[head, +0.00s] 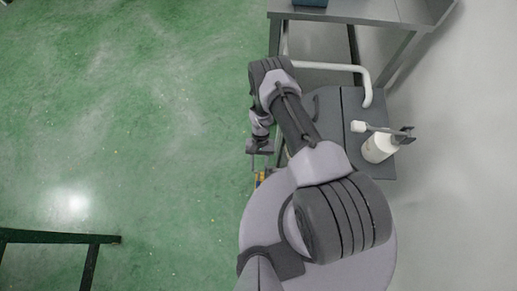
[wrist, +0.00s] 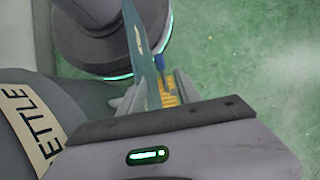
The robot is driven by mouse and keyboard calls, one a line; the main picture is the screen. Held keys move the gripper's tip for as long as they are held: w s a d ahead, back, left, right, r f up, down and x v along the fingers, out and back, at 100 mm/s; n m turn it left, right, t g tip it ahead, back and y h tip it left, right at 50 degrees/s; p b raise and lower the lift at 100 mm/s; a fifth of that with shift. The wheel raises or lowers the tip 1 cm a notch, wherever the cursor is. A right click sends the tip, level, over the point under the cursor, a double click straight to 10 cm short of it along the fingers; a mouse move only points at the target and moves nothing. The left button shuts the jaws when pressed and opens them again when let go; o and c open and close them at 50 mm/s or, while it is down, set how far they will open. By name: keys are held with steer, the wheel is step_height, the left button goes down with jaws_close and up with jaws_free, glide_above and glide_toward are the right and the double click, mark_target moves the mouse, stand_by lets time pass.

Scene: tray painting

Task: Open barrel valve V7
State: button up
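I cannot make out barrel valve V7 in either view. My gripper (head: 260,148) is low beside my body in the head view, left of the grey bench. In the wrist view its fingers (wrist: 158,95) stand apart. A thin teal strip (wrist: 140,45), a small blue piece (wrist: 159,62) and a yellow piece (wrist: 168,97) show between or just beyond them. I cannot tell whether the fingers touch any of these. A small yellow item (head: 260,178) also shows just below the gripper in the head view.
A grey cabinet top (head: 350,105) carries a white container (head: 378,148) and a bent white pipe (head: 366,80). A steel table (head: 400,12) stands behind. A dark frame (head: 60,238) is at lower left. A label reading "ETTLE" (wrist: 30,120) shows nearby.

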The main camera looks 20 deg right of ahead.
steer(key=p+v, duration=0.1)
steer(key=v, duration=0.7)
steer(key=shift+p, duration=0.4)
steer(key=shift+w, duration=0.1)
